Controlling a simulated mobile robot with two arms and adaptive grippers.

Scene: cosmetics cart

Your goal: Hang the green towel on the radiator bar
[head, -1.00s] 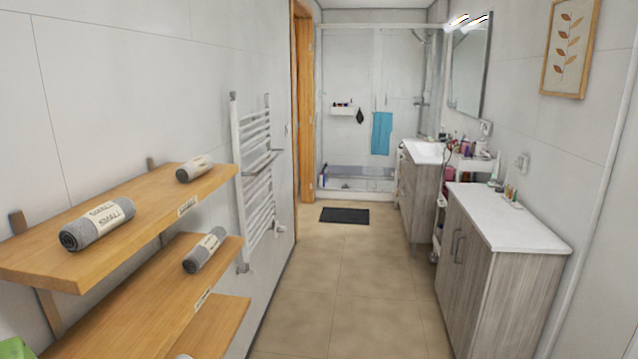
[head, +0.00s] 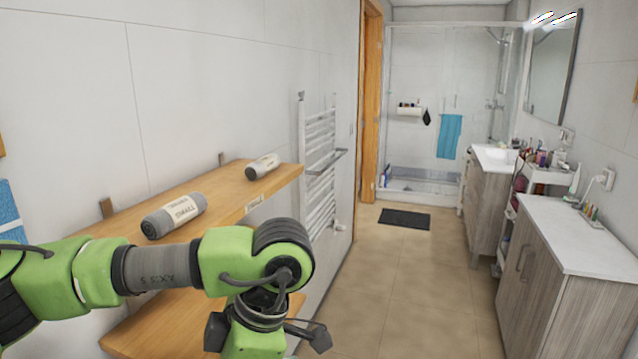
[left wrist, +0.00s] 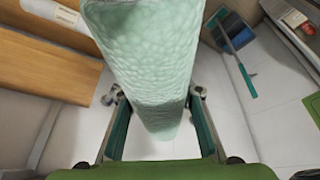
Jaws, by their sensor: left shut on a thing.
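The green towel (left wrist: 145,50) is a pale green, textured roll in the left wrist view. My left gripper (left wrist: 155,100) is shut on it, with one finger on each side. In the head view my left arm reaches in from the left, over the wooden shelves. The wrist end is low in the picture, and the towel does not show there. The white radiator (head: 320,180) is on the left wall beyond the shelves. Its grey bar (head: 327,161) stands out in front of the rungs. The gripper is nearer than the radiator and apart from it. My right gripper is not in view.
The wooden shelf (head: 232,190) holds grey rolled towels (head: 174,214). A wood-fronted cabinet (head: 545,260) stands on the right. Tiled floor between them is clear up to a dark mat (head: 404,218). A blue towel (head: 449,136) hangs in the shower.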

